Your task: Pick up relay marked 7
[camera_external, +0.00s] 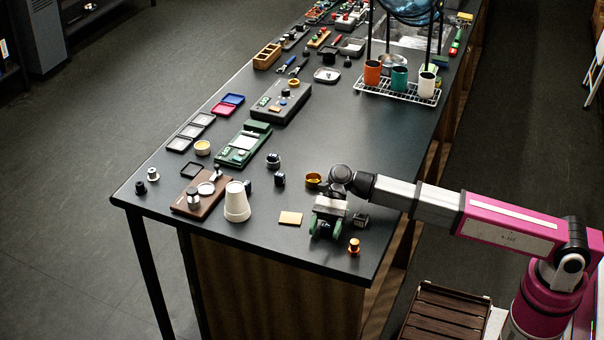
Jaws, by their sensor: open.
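My gripper (325,231) is at the near right end of the dark counter, pointing down with its green fingers low over the top. It is open; my wrist hides the space between the fingers from above, and I see nothing held. Several small dark blocks could be relays: one dark block (361,220) is just right of my gripper, another dark block (280,180) is further left, and a third dark block (249,186) is beside the white cup. No number 7 can be read at this size, so I cannot tell which is the marked relay.
An orange knob-like piece (354,246) stands right of my gripper near the counter's edge. A yellow pad (290,218) lies to its left and a brass-coloured ring (313,180) behind it. An upside-down white cup (237,203) and a brown board (187,206) stand further left. The counter's (370,150) middle right is clear.

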